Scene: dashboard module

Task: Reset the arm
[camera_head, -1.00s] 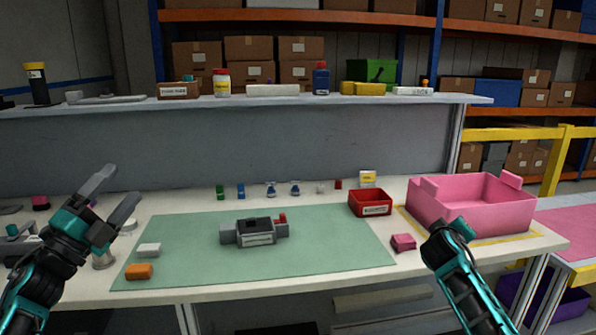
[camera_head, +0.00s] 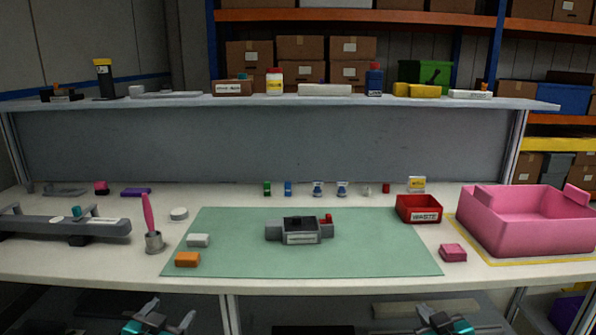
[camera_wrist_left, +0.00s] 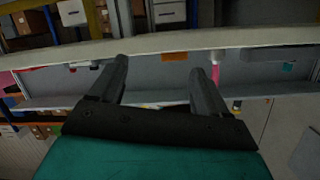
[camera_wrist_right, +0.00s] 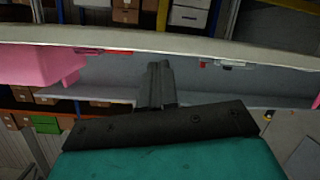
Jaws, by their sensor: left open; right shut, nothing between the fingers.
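My left gripper (camera_head: 169,324) is low at the bottom edge of the head view, in front of and below the table edge. In the left wrist view its two fingers (camera_wrist_left: 158,85) are spread apart with nothing between them. My right gripper (camera_head: 441,321) is also low at the bottom edge, below the table's front. In the right wrist view its fingers (camera_wrist_right: 157,85) are together and hold nothing. Both arms are mostly out of the head view. The grey dashboard module (camera_head: 300,230) lies on the green mat (camera_head: 370,255), apart from both grippers.
The white table (camera_head: 110,265) stands ahead of both grippers. A pink bin (camera_head: 520,228) and red waste box (camera_head: 418,208) stand at the right. A cup with a pink tool (camera_head: 153,240) and a grey fixture (camera_head: 60,228) are at the left. A shelf (camera_head: 330,104) runs behind.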

